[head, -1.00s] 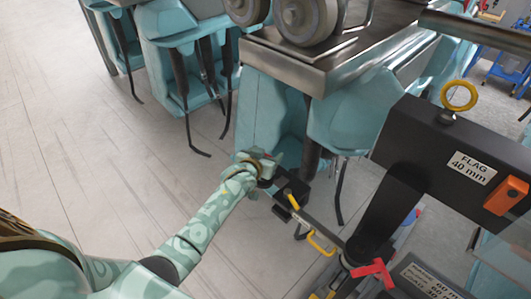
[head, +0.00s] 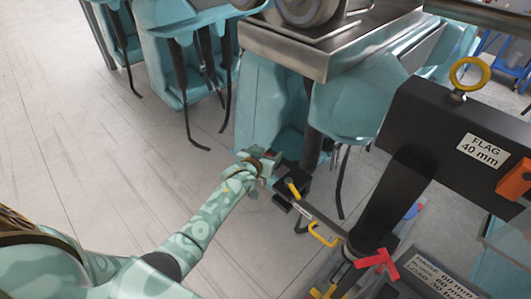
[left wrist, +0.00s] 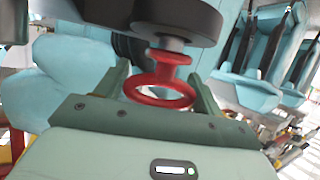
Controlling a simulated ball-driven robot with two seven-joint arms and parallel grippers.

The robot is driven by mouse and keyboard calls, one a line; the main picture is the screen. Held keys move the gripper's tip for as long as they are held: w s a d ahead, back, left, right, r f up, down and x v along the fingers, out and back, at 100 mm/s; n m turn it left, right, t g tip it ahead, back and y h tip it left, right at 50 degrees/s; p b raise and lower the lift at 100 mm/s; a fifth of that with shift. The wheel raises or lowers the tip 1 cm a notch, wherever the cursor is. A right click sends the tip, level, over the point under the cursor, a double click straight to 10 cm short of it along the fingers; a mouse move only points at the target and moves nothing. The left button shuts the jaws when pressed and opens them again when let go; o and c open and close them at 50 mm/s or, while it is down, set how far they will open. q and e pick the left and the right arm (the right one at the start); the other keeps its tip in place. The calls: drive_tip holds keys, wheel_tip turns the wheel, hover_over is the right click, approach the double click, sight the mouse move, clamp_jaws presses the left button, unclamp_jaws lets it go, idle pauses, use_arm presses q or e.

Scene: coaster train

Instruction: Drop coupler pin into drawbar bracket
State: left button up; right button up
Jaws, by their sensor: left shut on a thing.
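My left gripper (head: 276,172) is at the near end of the train, by a dark bracket (head: 286,202) on the drawbar (head: 320,218). In the left wrist view, the coupler pin's red ring handle (left wrist: 158,92) sits between the two green fingers of my left gripper (left wrist: 162,88), which is shut on it. The pin's short grey shank (left wrist: 174,43) meets a dark rounded part (left wrist: 178,18). I cannot tell how deep the pin sits there; its far end is hidden. In the head view the pin is too small to make out. My right gripper is not in view.
A black beam marked FLAG 40 mm (head: 440,120), with a yellow eye ring (head: 469,75), stands at the right. Below it are a yellow handle (head: 322,236) and a red knob (head: 376,263). Teal train seats (head: 360,95) line the back. The floor at the left is clear.

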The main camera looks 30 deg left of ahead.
use_arm(q)
drive_tip(key=o, duration=1.3)
drive_tip(key=shift+s, duration=0.15)
drive_tip(key=shift+s+r, duration=0.2)
drive_tip(key=shift+s, duration=0.15)
drive_tip(key=p+v, duration=0.2)
drive_tip(key=v, duration=1.3)
drive_tip(key=shift+s, duration=0.15)
